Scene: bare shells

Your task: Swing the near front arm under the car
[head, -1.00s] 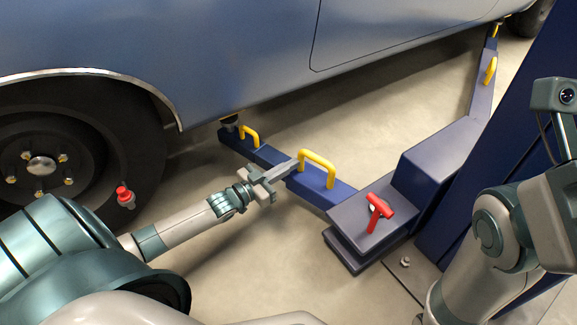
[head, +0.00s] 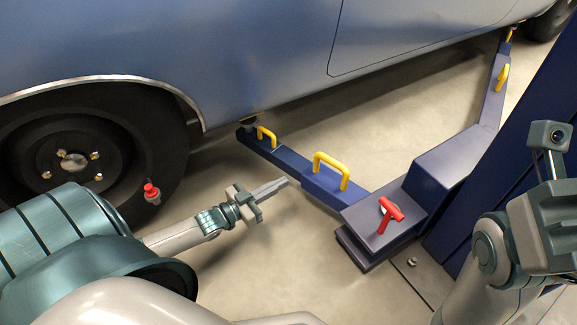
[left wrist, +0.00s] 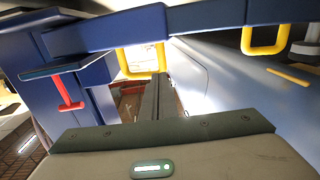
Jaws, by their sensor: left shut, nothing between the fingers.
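The near front arm (head: 290,168) is a blue lift arm running from the grey carriage (head: 375,220) to a dark pad (head: 248,121) at the car's (head: 240,60) lower edge. It bears a large yellow handle (head: 331,163) and a smaller one (head: 267,131) near the pad. My left gripper (head: 286,181) is shut and empty, its tips close to the arm's near side, left of the large handle. In the left wrist view its fingers (left wrist: 160,78) point toward the arm (left wrist: 225,17) and the large handle (left wrist: 143,73). My right arm shows at the right; its fingers are not visible.
A red T-handle (head: 389,212) stands on the carriage. The blue post (head: 545,90) rises at the right. A second lift arm (head: 492,92) reaches back along the car. A wheel (head: 75,160) is at the left. The floor (head: 285,260) before the near arm is clear.

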